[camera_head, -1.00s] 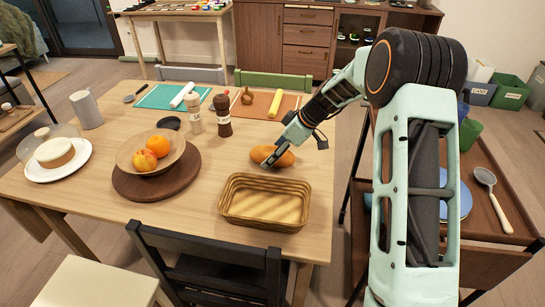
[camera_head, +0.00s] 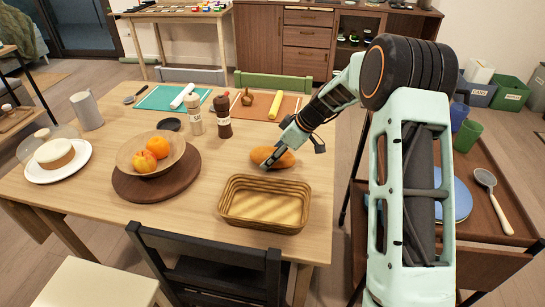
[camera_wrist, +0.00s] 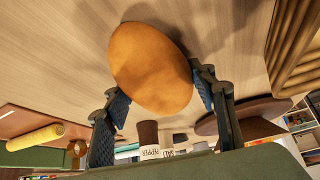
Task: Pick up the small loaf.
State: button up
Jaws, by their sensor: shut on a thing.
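The small loaf (camera_head: 287,161) is an orange-brown oval on the wooden table, just behind the wicker basket. My gripper (camera_head: 269,160) is at the loaf, reaching over it from the upper right. In the wrist view the loaf (camera_wrist: 150,65) fills the space between the two fingers of my gripper (camera_wrist: 162,97), one finger on each side. My gripper is shut on the loaf. In the head view the fingers cover part of it. I cannot tell whether it is clear of the tabletop.
The empty wicker basket (camera_head: 265,224) stands just in front of the loaf. A fruit bowl (camera_head: 151,153) on a round board (camera_head: 129,187) and two shakers (camera_head: 223,117) stand to the left. Bare table surrounds the loaf.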

aim_at(271, 150)
jog(key=shift+r, duration=0.15)
jog(key=shift+r, duration=0.25)
notch_tip(271, 150, up, 2)
jog(key=shift+w+r, duration=0.1)
jog(key=shift+r, duration=0.05)
jog(key=s+d+r, duration=0.2)
jog(key=s+r, duration=1.1)
jog(key=s, duration=0.3)
jog(key=s+a+f+b, duration=0.3)
jog(key=s+f+b, duration=0.1)
jog(key=b, duration=0.3)
jog(key=shift+f, duration=0.25)
jog(key=shift+a, duration=0.1)
